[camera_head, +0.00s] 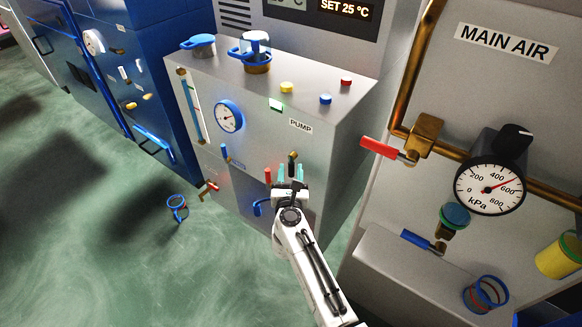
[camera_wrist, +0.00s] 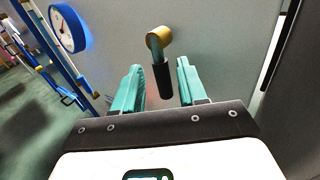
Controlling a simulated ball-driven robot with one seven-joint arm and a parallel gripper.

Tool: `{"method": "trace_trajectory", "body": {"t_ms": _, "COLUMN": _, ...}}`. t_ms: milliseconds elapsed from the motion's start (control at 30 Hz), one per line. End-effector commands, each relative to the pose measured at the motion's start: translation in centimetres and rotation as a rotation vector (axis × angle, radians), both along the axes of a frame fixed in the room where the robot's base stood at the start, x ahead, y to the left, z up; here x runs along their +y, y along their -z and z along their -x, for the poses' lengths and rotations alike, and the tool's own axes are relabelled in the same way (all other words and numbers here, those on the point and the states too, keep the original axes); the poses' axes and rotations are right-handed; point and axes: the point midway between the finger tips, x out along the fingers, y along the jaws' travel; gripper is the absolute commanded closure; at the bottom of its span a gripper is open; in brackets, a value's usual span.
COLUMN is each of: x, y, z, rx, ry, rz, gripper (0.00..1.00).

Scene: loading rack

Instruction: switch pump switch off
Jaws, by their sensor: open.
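The pump switch appears to be a small toggle lever with a brass round base and a black grip (camera_head: 292,157), on the front of the grey cabinet below the PUMP label (camera_head: 300,126). In the wrist view the toggle (camera_wrist: 162,78) stands between and just beyond my finger tips, its black grip pointing down in the picture. My gripper (camera_head: 285,172) is open, with one teal finger on each side of the lever; it also shows in the wrist view (camera_wrist: 158,88). I cannot tell whether either finger touches the grip.
The cabinet front (camera_head: 245,150) also carries a blue gauge (camera_head: 229,117), a blue-handled valve (camera_head: 224,152) and a red-handled tap (camera_head: 211,185). To the right, the MAIN AIR panel (camera_head: 450,75) has a protruding red lever (camera_head: 380,148).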

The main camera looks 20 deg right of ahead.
Motion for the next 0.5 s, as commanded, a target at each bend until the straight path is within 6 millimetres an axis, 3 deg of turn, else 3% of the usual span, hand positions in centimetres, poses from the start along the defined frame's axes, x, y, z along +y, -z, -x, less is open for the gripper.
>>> {"method": "trace_trajectory", "body": {"t_ms": 200, "x": -0.9, "y": 0.1, "z": -2.3, "rx": -0.001, "ry": 0.002, "rz": 0.001, "gripper": 0.58}}
{"method": "trace_trajectory", "body": {"t_ms": 500, "x": -1.1, "y": 0.0, "z": -2.8, "rx": 0.001, "ry": 0.000, "rz": 0.002, "gripper": 0.58}}
